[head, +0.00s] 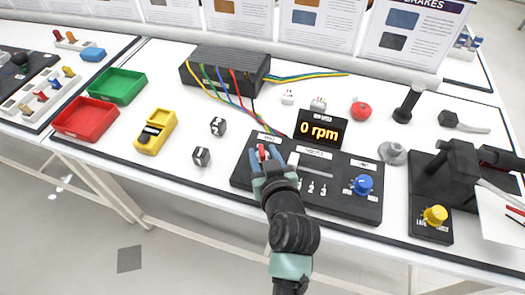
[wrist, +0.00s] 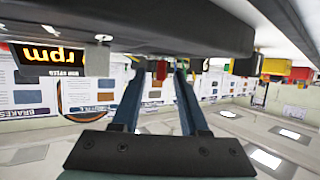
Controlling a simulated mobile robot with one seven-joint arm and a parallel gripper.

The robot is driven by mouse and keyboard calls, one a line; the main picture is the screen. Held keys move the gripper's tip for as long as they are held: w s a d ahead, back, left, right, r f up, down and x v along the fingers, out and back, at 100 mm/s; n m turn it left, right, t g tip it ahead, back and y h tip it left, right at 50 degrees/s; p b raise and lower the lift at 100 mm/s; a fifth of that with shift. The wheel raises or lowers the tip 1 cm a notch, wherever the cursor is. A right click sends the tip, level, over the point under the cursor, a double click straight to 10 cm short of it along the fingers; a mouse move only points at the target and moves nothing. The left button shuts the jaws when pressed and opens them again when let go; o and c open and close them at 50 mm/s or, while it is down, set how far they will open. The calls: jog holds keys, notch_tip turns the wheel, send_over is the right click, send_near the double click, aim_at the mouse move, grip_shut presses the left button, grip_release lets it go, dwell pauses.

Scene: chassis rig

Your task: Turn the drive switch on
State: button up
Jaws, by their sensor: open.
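The black control panel (head: 333,205) lies near the front edge of the white table. Its small red switch (head: 262,151) is at the panel's left end. My gripper (head: 265,164) reaches in from the front, low over that end, with its blue fingers at the switch. In the wrist view, which is upside down, my gripper (wrist: 160,80) is open. A small red piece (wrist: 162,70), seemingly the switch, shows between the fingertips; I cannot tell whether a finger touches it. The display (head: 320,130) behind the panel reads 0 rpm. The switch's exact tilt is unclear.
The panel also carries a slider (head: 315,170) and a blue knob (head: 363,185). A black box with colored wires (head: 225,68) stands behind. A yellow meter (head: 155,132) and two dark cubes lie left. A black rig with a yellow knob (head: 435,215) stands right.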

jog(key=shift+w+a+f, duration=0.15)
jog(key=shift+w+f, duration=0.1)
jog(key=shift+w, duration=0.35)
grip_shut()
